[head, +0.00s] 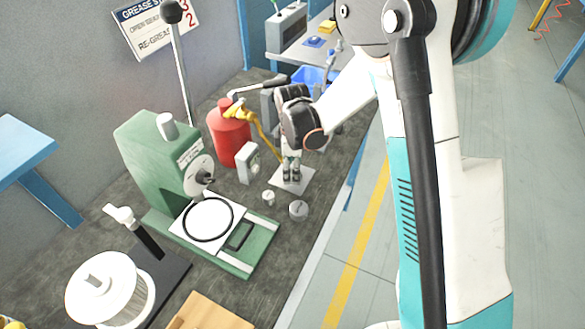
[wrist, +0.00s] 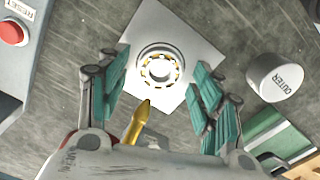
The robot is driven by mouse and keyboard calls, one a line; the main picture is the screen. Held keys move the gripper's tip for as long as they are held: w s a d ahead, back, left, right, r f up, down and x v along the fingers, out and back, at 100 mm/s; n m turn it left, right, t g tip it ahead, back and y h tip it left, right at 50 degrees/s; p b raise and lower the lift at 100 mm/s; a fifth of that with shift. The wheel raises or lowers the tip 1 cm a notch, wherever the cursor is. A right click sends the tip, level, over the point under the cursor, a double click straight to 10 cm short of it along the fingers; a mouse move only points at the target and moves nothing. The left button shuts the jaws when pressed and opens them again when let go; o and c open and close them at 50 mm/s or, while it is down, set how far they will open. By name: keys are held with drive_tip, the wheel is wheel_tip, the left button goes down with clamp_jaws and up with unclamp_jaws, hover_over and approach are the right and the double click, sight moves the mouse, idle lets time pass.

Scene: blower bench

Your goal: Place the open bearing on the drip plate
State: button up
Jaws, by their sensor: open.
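The open bearing (wrist: 160,69), a metal ring with a yellowish ball cage showing, lies on a pale square plate (wrist: 185,30) that looks like the drip plate. My gripper (wrist: 160,72) is open, with its teal fingers on the left and right of the bearing and visible gaps to it. Nothing is held. In the head view my gripper (head: 291,178) points down over the pale plate (head: 303,183), and the bearing is hidden there behind the fingers. Whether the fingertips touch the plate cannot be told.
A white cylinder marked OUTER (wrist: 276,78) stands right of the plate. A box with a red button (wrist: 11,33) is at upper left. A yellow nozzle (wrist: 137,122) shows between the fingers. The green press (head: 160,150) and red tank (head: 226,133) stand left of my gripper.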

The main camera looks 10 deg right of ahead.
wheel_tip(320, 180, up, 11)
drive_tip(key=p, duration=0.3)
drive_tip(key=s+d+r+m+t, duration=0.2)
drive_tip(key=s+d+r+m, duration=0.15)
drive_tip(key=r, duration=0.35)
drive_tip(key=s+d+r+m+t, duration=0.1)
drive_tip(key=s+d+r+m, duration=0.2)
drive_tip(key=s+r, duration=0.25)
drive_tip(key=s+d+r+m+t, duration=0.2)
drive_tip(key=s+m, duration=0.2)
drive_tip(key=s, duration=0.3)
drive_tip(key=s+d+r+m+t, duration=0.2)
drive_tip(key=s+d+m, duration=0.1)
drive_tip(key=s+m, duration=0.2)
drive_tip(key=shift+s+d, duration=0.3)
drive_tip(key=shift+s, duration=0.85)
